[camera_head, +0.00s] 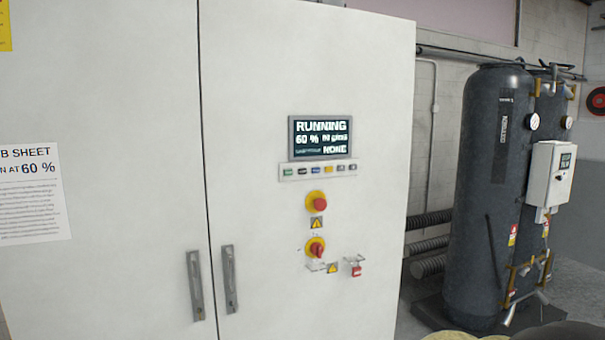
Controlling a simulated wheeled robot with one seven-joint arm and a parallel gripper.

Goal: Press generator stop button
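The white generator cabinet (270,80) fills the left and middle of the head view. Its display (320,138) reads RUNNING, 60 % and NONE. A strip of small coloured buttons (318,171) sits just under the display; their labels are too small to read, so I cannot tell which one is stop. Below the strip is a red mushroom button (319,203) on a yellow base. Lower still is a red rotary switch (317,249) on a yellow plate. My gripper is not in view.
Two long door handles (229,279) (195,286) stick out at the lower middle. A small red padlock (356,271) hangs right of the switch. A dark tank (485,190) with a white control box (550,174) stands at right. The cabinet front around the display is unobstructed.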

